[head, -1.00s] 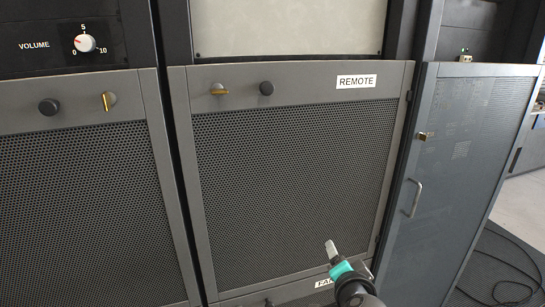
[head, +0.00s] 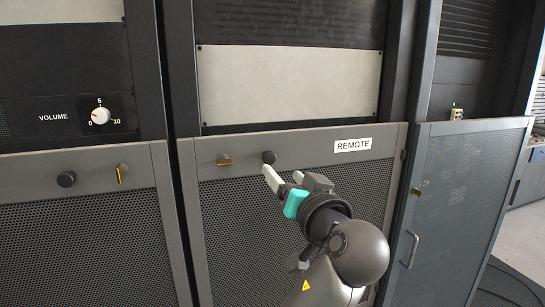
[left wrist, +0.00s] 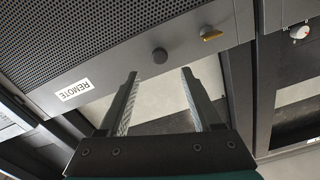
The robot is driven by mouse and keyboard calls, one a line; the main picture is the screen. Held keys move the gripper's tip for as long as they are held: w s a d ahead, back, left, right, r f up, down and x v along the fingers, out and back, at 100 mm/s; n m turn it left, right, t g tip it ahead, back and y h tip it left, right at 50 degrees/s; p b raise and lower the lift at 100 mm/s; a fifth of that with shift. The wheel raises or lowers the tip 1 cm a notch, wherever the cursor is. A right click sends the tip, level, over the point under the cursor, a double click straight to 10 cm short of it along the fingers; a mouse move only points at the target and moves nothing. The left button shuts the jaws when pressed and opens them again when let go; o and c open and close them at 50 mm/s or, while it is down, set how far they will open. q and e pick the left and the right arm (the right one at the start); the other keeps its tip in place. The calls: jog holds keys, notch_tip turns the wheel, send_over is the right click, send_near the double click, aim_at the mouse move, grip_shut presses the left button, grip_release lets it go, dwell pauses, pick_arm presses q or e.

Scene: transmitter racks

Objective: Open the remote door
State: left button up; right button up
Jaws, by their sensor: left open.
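The remote door (head: 240,235) is a grey framed panel with black mesh, and it looks closed. Its REMOTE label (head: 353,145) is at the upper right. A black round knob (head: 269,157) and a brass latch handle (head: 224,161) sit on its top rail. My left gripper (head: 282,178) is open and empty in front of the top rail, its fingertips near the black knob. In the left wrist view, which is turned over, the knob (left wrist: 160,56) lies beyond the two spread fingers, roughly between them and apart from them. The brass handle (left wrist: 211,35) is further right. My right gripper is not seen.
A similar mesh door (head: 80,240) with its own knob and handle is on the left, below a volume dial (head: 100,116). A tall blue-grey mesh door (head: 460,200) with a pull handle is on the right. A pale blank panel (head: 285,85) is above.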

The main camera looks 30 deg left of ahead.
aim_at(270, 159)
pick_arm(q)
jog(key=p+x, duration=0.1)
jog(key=x, duration=0.7)
jog(key=shift+w+p, duration=0.1)
jog(key=shift+p, duration=0.2)
grip_shut()
dwell(1.0)
